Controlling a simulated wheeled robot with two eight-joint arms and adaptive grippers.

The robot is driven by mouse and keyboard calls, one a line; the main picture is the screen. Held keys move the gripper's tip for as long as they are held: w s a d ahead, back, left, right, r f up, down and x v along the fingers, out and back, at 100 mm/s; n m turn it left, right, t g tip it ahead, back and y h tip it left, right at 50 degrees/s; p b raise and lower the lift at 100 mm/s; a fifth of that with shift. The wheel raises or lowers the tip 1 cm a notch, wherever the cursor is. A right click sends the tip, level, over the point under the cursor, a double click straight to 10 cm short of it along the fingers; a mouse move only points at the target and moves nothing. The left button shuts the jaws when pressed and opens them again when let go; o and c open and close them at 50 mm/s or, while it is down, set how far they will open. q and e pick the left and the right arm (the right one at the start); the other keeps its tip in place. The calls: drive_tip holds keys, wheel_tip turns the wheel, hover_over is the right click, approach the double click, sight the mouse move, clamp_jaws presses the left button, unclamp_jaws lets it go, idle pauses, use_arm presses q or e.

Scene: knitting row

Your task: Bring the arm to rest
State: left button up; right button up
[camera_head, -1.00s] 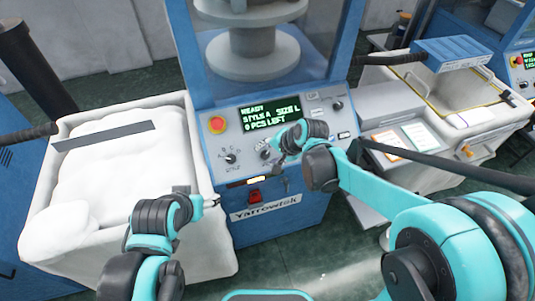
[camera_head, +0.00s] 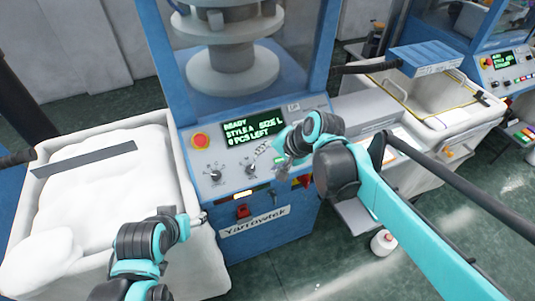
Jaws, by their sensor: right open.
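My right arm reaches in from the right across the front of the blue knitting machine (camera_head: 300,120). Its gripper (camera_head: 264,150) is open and empty, in front of the control panel (camera_head: 205,170) beside the lower knobs. It hides the right part of the panel; I cannot tell whether it touches. My left gripper (camera_head: 203,218) is low at the left, between the white bin and the machine's front. Its fingers are small and I cannot tell whether they are open. The panel screen (camera_head: 253,128) reads READY, STYLE A, SIZE L, 0 PCS LEFT.
A red stop button (camera_head: 200,141) is on the panel, and a red switch (camera_head: 242,211) is below. A white bin (camera_head: 208,262) full of white fabric stands left. Another bin (camera_head: 458,128) stands right.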

drive_tip(key=s+d+f+n+t+h, duration=0.1)
drive_tip(key=s+d+f+n+h, duration=0.1)
drive_tip(key=s+d, duration=0.4)
drive_tip(key=s+d+f+n+t+h, duration=0.1)
drive_tip(key=s+d+f+n+h, duration=0.1)
drive_tip(key=s+d+n, duration=0.3)
drive_tip(key=s+d, duration=0.2)
drive_tip(key=s, duration=0.1)
drive_tip(key=shift+f+h, duration=0.2)
drive_tip(key=shift+h, duration=0.2)
drive_tip(key=shift+s, duration=0.1)
idle(0.3)
